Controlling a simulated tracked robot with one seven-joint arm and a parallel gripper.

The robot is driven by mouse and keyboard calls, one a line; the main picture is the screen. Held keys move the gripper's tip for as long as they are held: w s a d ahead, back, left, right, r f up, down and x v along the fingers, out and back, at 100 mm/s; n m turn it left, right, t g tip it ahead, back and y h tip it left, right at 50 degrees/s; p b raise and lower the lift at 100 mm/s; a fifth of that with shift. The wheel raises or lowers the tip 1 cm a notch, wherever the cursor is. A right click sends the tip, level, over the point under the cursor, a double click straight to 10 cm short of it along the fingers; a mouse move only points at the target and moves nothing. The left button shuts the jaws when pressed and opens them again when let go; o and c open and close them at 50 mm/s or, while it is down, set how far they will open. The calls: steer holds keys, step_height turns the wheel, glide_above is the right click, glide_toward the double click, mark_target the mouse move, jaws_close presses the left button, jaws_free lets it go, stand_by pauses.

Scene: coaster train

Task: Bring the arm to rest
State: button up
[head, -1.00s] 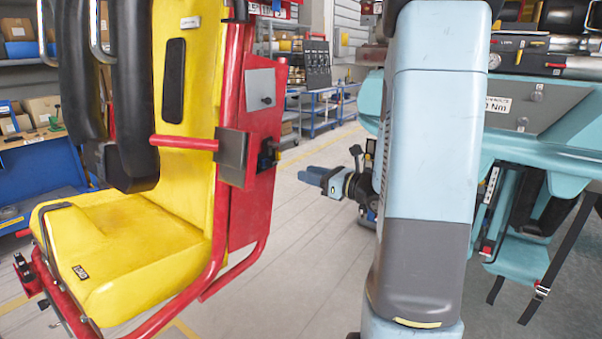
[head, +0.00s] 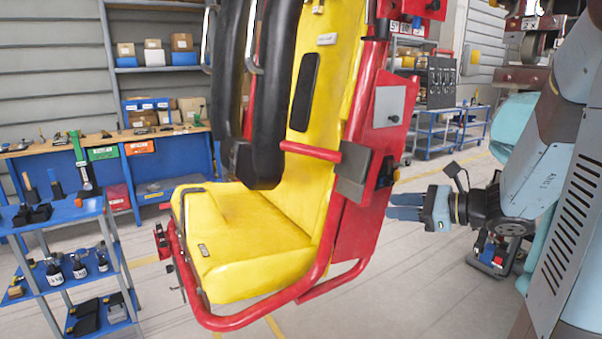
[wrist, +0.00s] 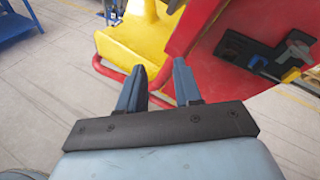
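My arm (head: 545,165) runs down the right side of the head view and is bent, not stretched out. The yellow seat (head: 245,245) with its red frame (head: 368,180) fills the middle of the head view. The red side panel (wrist: 225,40) also shows close ahead in the wrist view.
A blue shelf cart (head: 65,222) with bottles stands at the left. A workbench (head: 150,134) with boxes and bins is behind it. Blue trolleys (head: 440,125) stand at the back right. The floor (head: 420,265) between seat and arm is clear.

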steer(key=s+a+n+g+h, duration=0.5)
steer(key=s+n+g, duration=0.1)
steer(key=s+n, duration=0.7)
steer(key=s+d+r+n+t+h, duration=0.2)
steer(key=s+d+r+n+h, duration=0.2)
steer(key=n+h, duration=0.3)
steer(key=shift+s+d+r+n+t, duration=0.2)
steer(key=shift+d+r+n+t, duration=0.35)
steer(key=shift+d, duration=0.25)
steer(key=shift+f, duration=0.15)
stand_by(2.9)
